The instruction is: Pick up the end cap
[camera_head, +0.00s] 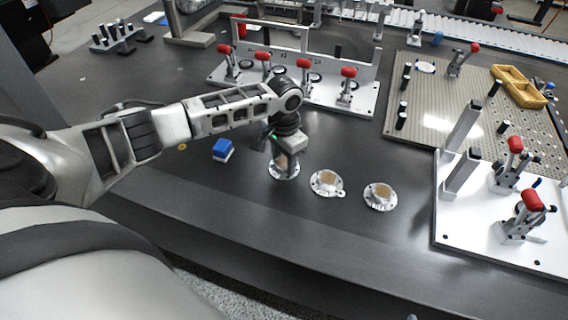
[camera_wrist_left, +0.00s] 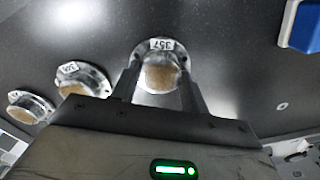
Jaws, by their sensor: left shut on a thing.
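Three round silver flanged end caps with tan centres stand in a row on the dark table. The left end cap (camera_head: 284,170) is under my left gripper (camera_head: 286,158), which points down at it. In the left wrist view this end cap (camera_wrist_left: 160,68), labelled 357, sits between the two fingers of my left gripper (camera_wrist_left: 160,80), which are shut on it. It appears to be at table level; I cannot tell if it is lifted. The middle end cap (camera_head: 327,183) and the right end cap (camera_head: 380,196) stand free. My right gripper is not in view.
A blue and white block (camera_head: 223,149) lies left of the end caps. A fixture with red-handled clamps (camera_head: 300,84) stands behind. A perforated plate (camera_head: 440,105) and a white clamp plate (camera_head: 490,225) are at the right. The front table strip is clear.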

